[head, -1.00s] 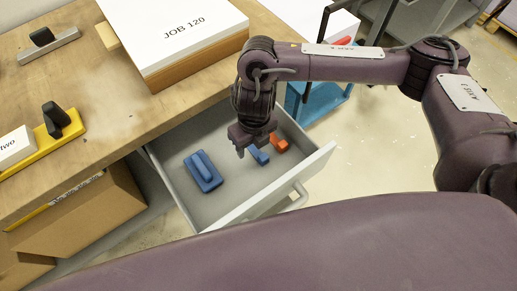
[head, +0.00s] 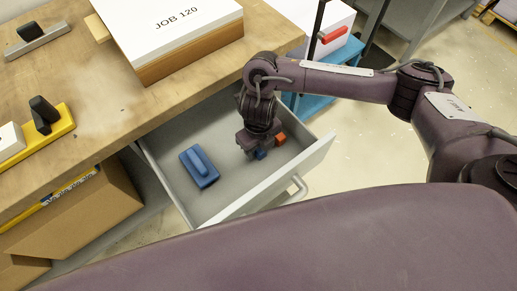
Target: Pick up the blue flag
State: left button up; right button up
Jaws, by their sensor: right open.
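An open grey drawer (head: 217,131) juts from the wooden bench. In it, a small blue piece (head: 261,155), which looks like the blue flag, lies partly hidden under my right gripper (head: 255,151). The gripper points down into the drawer, open, with its fingertips at or just above this piece. I cannot tell whether they touch it. A small orange piece (head: 280,140) lies just right of the gripper. A larger blue block with a raised grip (head: 200,166) lies to the left in the drawer. My left gripper is not in view.
The drawer's front wall (head: 276,180) with its handle (head: 299,186) stands close to the gripper. On the bench are a white JOB 120 stack (head: 175,30) and a yellow holder (head: 52,133). The drawer floor between the blue block and gripper is clear.

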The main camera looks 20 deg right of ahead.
jog(key=shift+c, duration=0.4)
jog(key=c, duration=1)
jog(key=shift+r, duration=0.1)
jog(key=shift+r+p, duration=0.3)
jog(key=shift+r, duration=0.25)
notch_tip(320, 180, up, 19)
jog(key=p, duration=0.4)
jog(key=shift+f, duration=0.1)
